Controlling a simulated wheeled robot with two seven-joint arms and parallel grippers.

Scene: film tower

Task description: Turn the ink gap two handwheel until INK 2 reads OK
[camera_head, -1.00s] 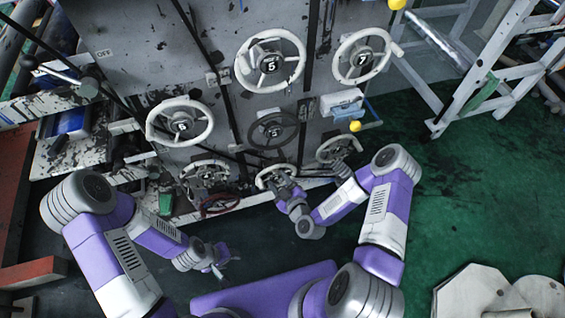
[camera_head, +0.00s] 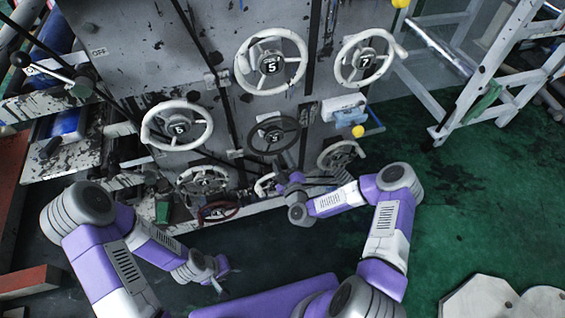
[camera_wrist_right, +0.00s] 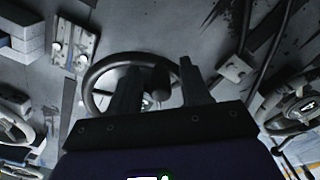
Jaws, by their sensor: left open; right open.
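Several handwheels are on the grey machine panel; I cannot tell which is ink gap two, and no INK 2 reading is legible. A dark handwheel (camera_head: 294,125) is mid-panel, and a pale lower wheel (camera_head: 262,190) is partly hidden by my right gripper. My right gripper (camera_head: 282,170) is open just below the dark wheel. In the right wrist view its two fingers (camera_wrist_right: 160,80) stand apart in front of a dark rim (camera_wrist_right: 90,92); contact cannot be told. My left gripper (camera_head: 218,275) is open and empty, low and away from the panel.
White wheels numbered 5 (camera_head: 271,90) and 7 (camera_head: 340,70) are above, with another white wheel (camera_head: 146,132) left. A white ladder frame (camera_head: 490,70) stands beyond.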

